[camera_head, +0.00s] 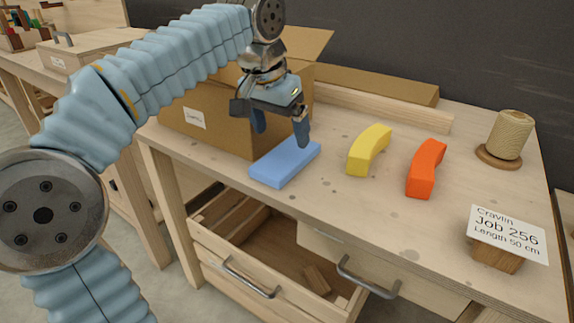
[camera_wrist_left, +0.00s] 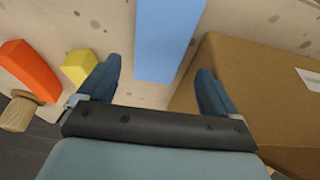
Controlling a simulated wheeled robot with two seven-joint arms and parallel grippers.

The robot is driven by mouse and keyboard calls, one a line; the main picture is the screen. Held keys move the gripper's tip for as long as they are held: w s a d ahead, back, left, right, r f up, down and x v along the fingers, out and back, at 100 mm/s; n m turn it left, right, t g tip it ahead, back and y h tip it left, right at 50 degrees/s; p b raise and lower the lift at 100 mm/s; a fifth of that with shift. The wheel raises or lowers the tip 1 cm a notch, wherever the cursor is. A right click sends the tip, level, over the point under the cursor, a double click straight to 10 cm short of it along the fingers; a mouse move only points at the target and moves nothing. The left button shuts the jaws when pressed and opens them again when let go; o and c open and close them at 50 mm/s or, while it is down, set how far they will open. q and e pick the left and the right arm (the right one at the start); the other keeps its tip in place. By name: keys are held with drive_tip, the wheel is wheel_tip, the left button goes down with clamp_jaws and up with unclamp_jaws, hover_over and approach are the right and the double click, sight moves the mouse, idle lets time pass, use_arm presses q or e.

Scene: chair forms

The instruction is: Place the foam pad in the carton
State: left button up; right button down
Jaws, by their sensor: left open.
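The foam pad (camera_head: 285,163) is a flat blue block lying on the workbench in front of the carton. The carton (camera_head: 215,122) is brown cardboard with a white label and raised flaps, and stands at the left of the bench. My left gripper (camera_head: 280,138) is open and empty, pointing down just above the far end of the pad. In the left wrist view the pad (camera_wrist_left: 166,38) lies between and beyond the fingertips (camera_wrist_left: 160,85), and the carton (camera_wrist_left: 255,95) is close on the right. The carton's inside is mostly hidden by my arm. My right gripper is not in view.
A yellow curved block (camera_head: 369,150) and an orange one (camera_head: 426,169) lie right of the pad. A twine spool (camera_head: 507,138) stands at the far right. A job card (camera_head: 507,234) on a wooden stand is at the front right. An open drawer (camera_head: 270,250) juts out below.

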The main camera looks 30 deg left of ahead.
sight(287, 155)
use_arm(q)
drive_tip(key=b+x, duration=0.1)
drive_tip(key=x, duration=0.5)
drive_tip(key=shift+w+f, duration=0.1)
drive_tip(key=shift+f, duration=0.2)
drive_tip(key=shift+c, duration=0.3)
drive_tip(key=c, duration=0.8)
